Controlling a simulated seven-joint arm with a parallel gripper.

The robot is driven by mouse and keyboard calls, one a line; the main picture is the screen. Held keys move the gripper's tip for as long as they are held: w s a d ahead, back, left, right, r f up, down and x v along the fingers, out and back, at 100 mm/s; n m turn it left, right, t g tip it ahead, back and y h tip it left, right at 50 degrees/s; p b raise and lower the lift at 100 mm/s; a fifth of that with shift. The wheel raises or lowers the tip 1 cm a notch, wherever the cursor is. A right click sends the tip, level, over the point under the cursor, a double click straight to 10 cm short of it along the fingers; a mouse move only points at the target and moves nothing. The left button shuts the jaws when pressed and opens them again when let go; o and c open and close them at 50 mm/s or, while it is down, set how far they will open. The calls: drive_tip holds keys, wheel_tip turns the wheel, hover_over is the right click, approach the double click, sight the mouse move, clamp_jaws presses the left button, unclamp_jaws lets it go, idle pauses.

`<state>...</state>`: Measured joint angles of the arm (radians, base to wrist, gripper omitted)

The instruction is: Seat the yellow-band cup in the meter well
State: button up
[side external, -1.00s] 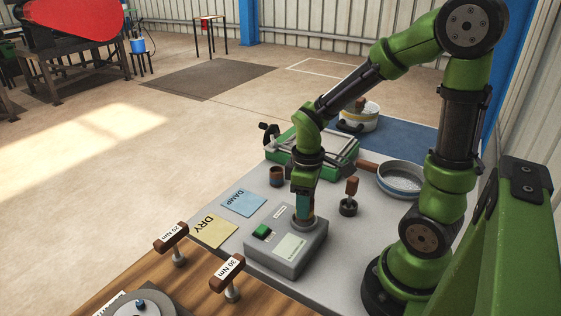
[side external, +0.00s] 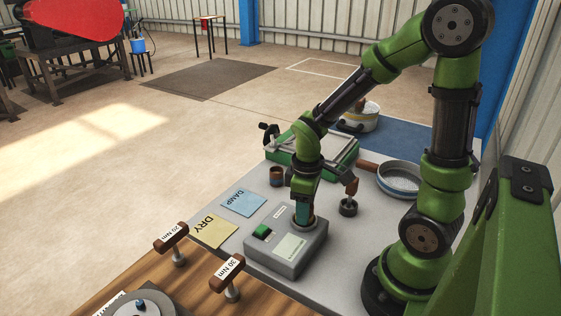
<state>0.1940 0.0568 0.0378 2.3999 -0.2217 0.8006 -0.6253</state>
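The grey meter (side external: 287,252) sits on the grey table, with a green button and a pale label on top. Its round well (side external: 311,224) is at the back right of its top, mostly covered by my gripper. My gripper (side external: 302,220) points down at the well, with a teal part at its lower end. I cannot tell whether its fingers are open or shut, or whether a cup is between them. No yellow band shows. A small brown cup (side external: 277,177) stands on the table behind and left of my gripper; its band cannot be made out.
A blue DAMP card (side external: 243,203) and a yellow DRY card (side external: 213,232) lie left of the meter. A brown-handled tool (side external: 348,206) stands to the right, near a round sieve pan (side external: 400,180). A green-framed device (side external: 330,150) is behind. Two torque handles (side external: 171,237) stand front left.

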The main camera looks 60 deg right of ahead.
drive_tip(key=o, duration=0.5)
drive_tip(key=shift+o, duration=0.2)
drive_tip(key=shift+r, duration=0.1)
wheel_tip(320, 180, up, 17)
drive_tip(key=s+a+m+t+y, duration=0.2)
drive_tip(key=a+m+t, duration=0.5)
drive_tip(key=shift+s+a, duration=0.15)
drive_tip(key=shift+a, duration=0.1)
